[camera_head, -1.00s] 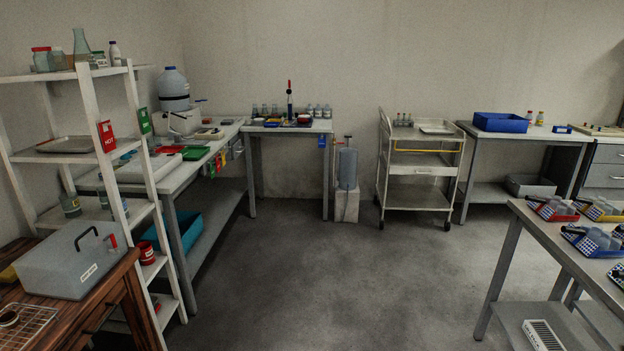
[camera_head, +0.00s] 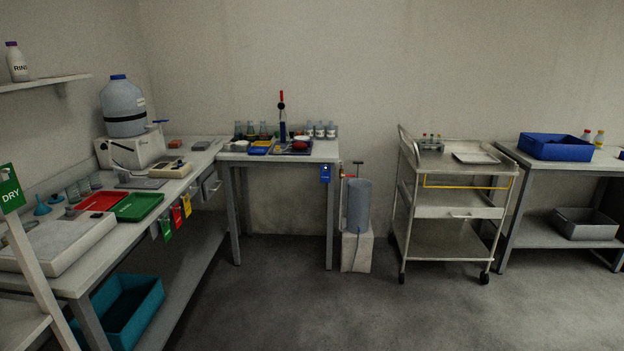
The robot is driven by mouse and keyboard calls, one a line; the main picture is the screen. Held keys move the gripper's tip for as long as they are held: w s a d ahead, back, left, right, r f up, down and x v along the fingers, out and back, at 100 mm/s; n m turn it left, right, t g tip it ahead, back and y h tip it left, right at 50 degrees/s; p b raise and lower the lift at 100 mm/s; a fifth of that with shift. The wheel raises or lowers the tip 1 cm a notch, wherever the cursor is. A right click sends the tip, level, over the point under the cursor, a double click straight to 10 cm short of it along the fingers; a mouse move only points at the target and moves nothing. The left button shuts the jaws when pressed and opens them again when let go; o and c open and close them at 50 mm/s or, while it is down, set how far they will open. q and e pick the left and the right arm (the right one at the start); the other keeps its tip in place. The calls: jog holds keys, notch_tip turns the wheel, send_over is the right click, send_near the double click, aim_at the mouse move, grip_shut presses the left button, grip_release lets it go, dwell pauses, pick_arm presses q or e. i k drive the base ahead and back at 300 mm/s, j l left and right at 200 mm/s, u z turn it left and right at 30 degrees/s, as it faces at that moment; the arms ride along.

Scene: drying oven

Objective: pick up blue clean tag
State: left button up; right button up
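A small blue tag (camera_head: 325,173) hangs at the front right corner of the back table (camera_head: 232,157), just below the tabletop edge. Its lettering is too small to read. Green (camera_head: 166,228), red (camera_head: 176,214) and yellow (camera_head: 187,204) tags hang along the front edge of the left bench. Neither of my grippers shows in the head view.
A grey cylinder (camera_head: 358,206) on a pale block (camera_head: 357,250) stands right of the back table. A white wheeled cart (camera_head: 452,212) stands farther right. A white shelf frame (camera_head: 27,270) is at the near left. The floor (camera_head: 300,300) in the middle is clear.

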aim_at(325, 176)
jog(key=i, duration=0.8)
jog(key=i+j+z, duration=0.15)
jog(key=i, duration=0.7)
jog(key=i+j, duration=0.4)
jog(key=i, duration=0.15)
jog(key=i+j, duration=0.4)
jog(key=i, duration=0.2)
jog(key=i+j, duration=0.4)
jog(key=i, duration=0.15)
jog(key=z, duration=0.05)
